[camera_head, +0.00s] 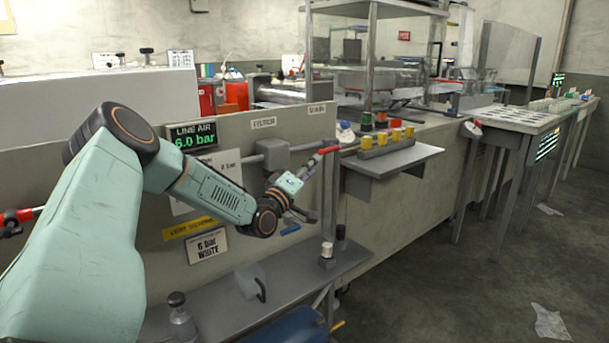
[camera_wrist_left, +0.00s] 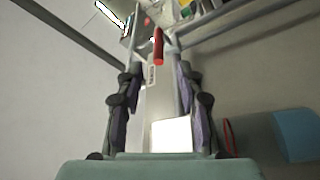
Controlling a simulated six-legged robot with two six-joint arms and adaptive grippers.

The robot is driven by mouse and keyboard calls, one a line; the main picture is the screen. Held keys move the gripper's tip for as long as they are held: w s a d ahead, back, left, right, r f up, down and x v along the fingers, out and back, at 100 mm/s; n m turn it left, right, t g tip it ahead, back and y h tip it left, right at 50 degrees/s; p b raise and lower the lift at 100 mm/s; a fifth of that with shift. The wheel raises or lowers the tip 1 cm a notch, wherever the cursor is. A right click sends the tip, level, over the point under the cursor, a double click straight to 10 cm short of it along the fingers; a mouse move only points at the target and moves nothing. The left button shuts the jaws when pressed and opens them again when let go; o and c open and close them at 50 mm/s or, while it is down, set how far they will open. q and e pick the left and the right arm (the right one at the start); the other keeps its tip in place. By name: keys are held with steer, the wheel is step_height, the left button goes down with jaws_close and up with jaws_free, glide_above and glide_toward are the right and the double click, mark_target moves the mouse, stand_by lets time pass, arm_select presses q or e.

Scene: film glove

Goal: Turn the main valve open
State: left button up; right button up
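A red lever handle (camera_head: 328,150) sticks out from the pipework on the grey panel, beside a label too small to read surely; I take it as the main valve's handle. A grey filter housing (camera_head: 272,153) is to its left. My left gripper (camera_head: 306,184) is just below the handle in the head view. In the left wrist view the gripper's two fingers (camera_wrist_left: 157,85) stand apart with nothing between their pads. The red handle (camera_wrist_left: 158,46) shows beyond the fingertips, apart from them. My right gripper is in neither view.
A display (camera_head: 193,135) reads LINE AIR 6.0 bar. A small shelf (camera_head: 395,160) with several yellow-topped parts (camera_head: 396,136) juts out right of the handle. A lower shelf (camera_head: 300,275) carries small items below my arm.

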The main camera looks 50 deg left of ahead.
arm_select(q)
steer(key=shift+v, duration=1.3)
